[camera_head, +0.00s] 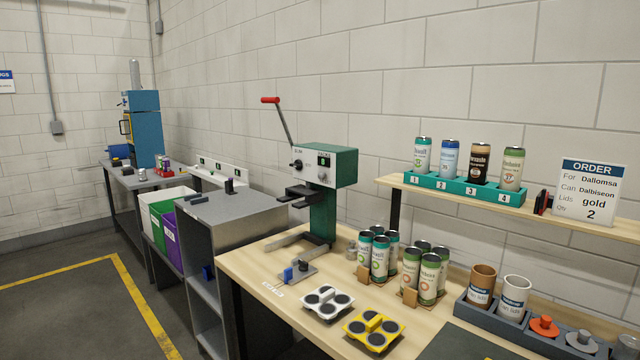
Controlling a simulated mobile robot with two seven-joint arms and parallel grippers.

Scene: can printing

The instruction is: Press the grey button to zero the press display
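A green press (346,168) with a red-tipped lever (270,100) stands on the wooden bench. Its light grey front panel (309,172) carries a black knob (297,164) and a small dark window with green (324,161). A small round grey spot, perhaps a button, sits low on the panel (322,176), but it is too small to be sure. A blue machine (145,130) stands on a table at the far left; I can make out no display on it. Neither of my grippers is in view.
Cans in groups (380,258), a white lid tray (326,303) and a yellow one (373,330) stand before the press. A shelf (392,184) with cans and an order sign (589,192) is at right. Floor at left is clear.

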